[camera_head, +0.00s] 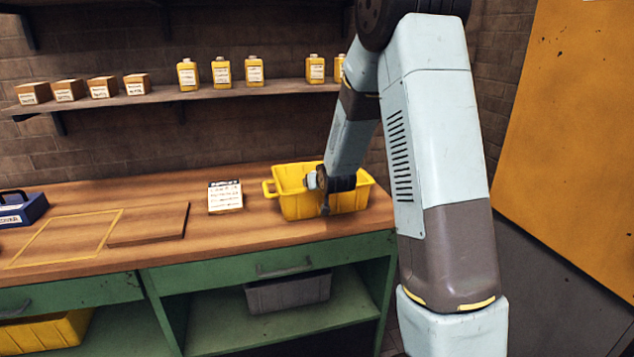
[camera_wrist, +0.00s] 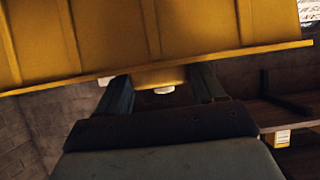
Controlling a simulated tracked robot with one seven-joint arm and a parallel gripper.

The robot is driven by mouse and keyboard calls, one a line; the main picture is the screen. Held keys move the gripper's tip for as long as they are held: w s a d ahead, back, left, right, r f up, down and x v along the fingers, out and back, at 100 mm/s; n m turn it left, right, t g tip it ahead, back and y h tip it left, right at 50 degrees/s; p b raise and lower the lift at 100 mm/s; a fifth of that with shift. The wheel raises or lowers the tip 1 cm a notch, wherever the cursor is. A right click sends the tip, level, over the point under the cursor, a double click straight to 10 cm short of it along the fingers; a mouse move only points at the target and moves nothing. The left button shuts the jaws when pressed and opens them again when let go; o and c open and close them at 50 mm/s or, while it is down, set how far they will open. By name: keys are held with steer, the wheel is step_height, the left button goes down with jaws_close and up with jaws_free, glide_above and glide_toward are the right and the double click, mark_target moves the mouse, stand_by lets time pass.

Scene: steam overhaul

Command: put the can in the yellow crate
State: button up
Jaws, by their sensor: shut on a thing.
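The yellow crate (camera_head: 350,200) stands on the wooden bench top. In the wrist view its ribbed wall (camera_wrist: 185,25) fills the top of the picture. The crate's rim crosses in front of the can and fingertips, so most of the can is hidden. The can does not show clearly in the head view. I cannot tell whether it touches the crate floor.
A notepad (camera_head: 225,196) lies left of the crate, with a brown board (camera_head: 150,224) and a blue box (camera_head: 22,208) farther left. A wall shelf (camera_head: 150,98) holds yellow bottles and small boxes. A grey bin (camera_head: 288,293) sits below the bench top.

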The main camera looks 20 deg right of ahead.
steer(key=shift+f, duration=0.45)
steer(key=o, duration=1.3)
steer(key=shift+c, duration=0.2)
steer(key=shift+r, duration=0.25)
steer(key=s+r+g, duration=0.2)
steer(key=s+r, duration=0.6)
steer(key=s, duration=0.4)
steer(key=s+r+g, duration=0.1)
steer(key=s+r, duration=0.7)
steer(key=s, duration=0.5)
steer(key=s+r+g, duration=0.3)
steer(key=s, duration=1.5)
steer(key=shift+s+a+r+g, duration=0.15)
steer(key=shift+s+a+g, duration=0.25)
steer(key=shift+a, duration=0.05)
steer(key=shift+o, duration=0.2)
